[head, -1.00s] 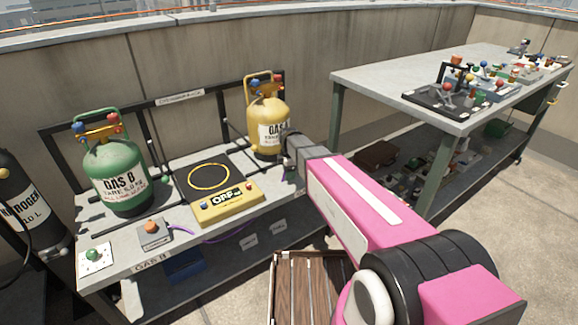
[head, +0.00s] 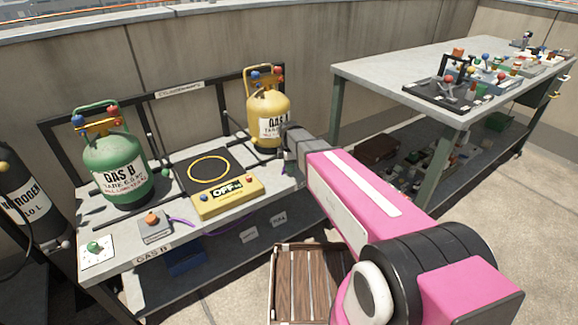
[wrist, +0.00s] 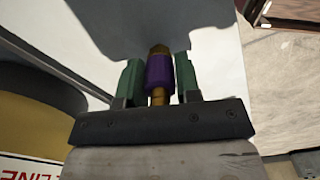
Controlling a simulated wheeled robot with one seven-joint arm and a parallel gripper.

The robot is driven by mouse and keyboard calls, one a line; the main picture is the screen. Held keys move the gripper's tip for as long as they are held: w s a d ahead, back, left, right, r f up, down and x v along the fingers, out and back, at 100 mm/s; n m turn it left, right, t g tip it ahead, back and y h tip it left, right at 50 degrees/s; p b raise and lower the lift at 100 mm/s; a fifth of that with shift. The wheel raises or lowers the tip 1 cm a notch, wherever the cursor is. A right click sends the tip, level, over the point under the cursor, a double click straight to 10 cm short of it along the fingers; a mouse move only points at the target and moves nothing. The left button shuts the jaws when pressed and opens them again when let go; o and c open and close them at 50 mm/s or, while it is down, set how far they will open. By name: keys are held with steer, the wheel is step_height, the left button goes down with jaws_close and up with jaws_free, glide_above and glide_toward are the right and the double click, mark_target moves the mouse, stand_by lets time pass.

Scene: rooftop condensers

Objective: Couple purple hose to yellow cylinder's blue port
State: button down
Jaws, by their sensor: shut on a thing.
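The yellow cylinder (head: 268,112), labelled GAS A, stands upright at the back right of the near bench. Its blue port (head: 255,76) is at the left of its top, with a red one (head: 277,70) to the right. My gripper (wrist: 158,80) has green fingers shut on the purple hose's coupling (wrist: 159,72), which has brass ends. In the head view my gripper is mostly hidden behind my wrist, low beside the yellow cylinder, well below the blue port. Part of the purple hose (head: 181,222) shows at the bench's front. The coupling is apart from the port.
A green cylinder (head: 117,170) stands left on the bench. A second table (head: 385,75) stands right. A wooden crate (head: 300,250) sits on the floor.

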steer(key=shift+r, duration=0.5)
steer(key=shift+r, duration=2)
